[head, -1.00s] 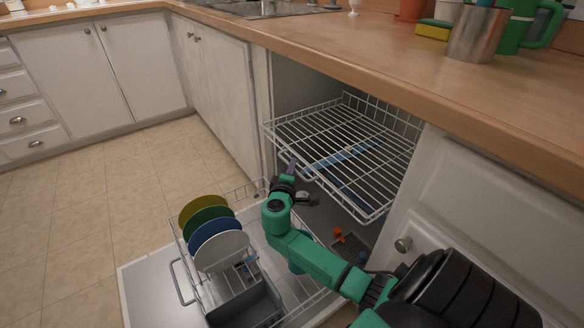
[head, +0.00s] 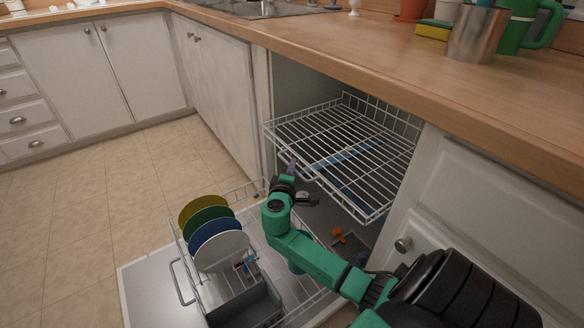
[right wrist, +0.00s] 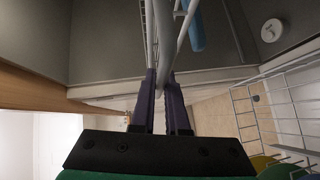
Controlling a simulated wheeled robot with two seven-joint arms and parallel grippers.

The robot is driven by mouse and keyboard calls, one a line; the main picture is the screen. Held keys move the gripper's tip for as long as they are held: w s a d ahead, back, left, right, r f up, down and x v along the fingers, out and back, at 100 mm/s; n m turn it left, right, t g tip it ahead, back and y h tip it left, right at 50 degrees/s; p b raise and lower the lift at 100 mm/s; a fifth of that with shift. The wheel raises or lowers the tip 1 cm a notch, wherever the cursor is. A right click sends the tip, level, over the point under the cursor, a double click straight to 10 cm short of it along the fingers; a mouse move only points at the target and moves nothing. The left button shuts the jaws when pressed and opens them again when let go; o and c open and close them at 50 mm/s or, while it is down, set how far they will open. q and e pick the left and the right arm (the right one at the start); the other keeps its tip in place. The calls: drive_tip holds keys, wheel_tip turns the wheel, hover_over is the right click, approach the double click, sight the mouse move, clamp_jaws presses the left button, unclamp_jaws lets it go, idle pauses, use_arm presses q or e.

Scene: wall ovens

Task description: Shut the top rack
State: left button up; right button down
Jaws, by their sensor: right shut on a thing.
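The top rack (head: 345,145) is a white wire rack, pulled partly out of the dishwasher opening under the counter. My right gripper (head: 291,166) is at the rack's front left part, below the counter. In the right wrist view its purple fingers (right wrist: 160,100) are shut on a white wire bar of the top rack (right wrist: 163,40). The fingers hide part of that bar. My left gripper is not in the head view.
The lower rack (head: 176,250) is out over the open door (head: 140,290) and holds several coloured plates (head: 215,240) and a grey bin (head: 245,305). The wooden counter (head: 390,60) overhangs the top rack. A cabinet door (head: 490,190) stands at the right.

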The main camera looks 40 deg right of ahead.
sight(325, 158)
idle(0.4)
drive_tip(key=d, duration=0.4)
drive_tip(key=s+d+b, duration=0.1)
drive_tip(key=d, duration=0.7)
drive_tip(key=shift+s+d+f+b, duration=0.15)
drive_tip(key=shift+s+d+b, duration=0.1)
drive_tip(key=shift+d+b, duration=0.1)
drive_tip(key=shift+d, duration=0.2)
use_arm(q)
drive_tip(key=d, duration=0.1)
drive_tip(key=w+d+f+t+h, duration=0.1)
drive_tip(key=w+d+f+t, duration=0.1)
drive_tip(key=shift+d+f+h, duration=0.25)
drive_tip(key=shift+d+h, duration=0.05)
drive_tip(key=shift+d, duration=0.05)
use_arm(e)
drive_tip(key=shift+r, duration=0.2)
drive_tip(key=c, duration=0.9)
unclamp_jaws()
drive_tip(key=shift+d, duration=0.15)
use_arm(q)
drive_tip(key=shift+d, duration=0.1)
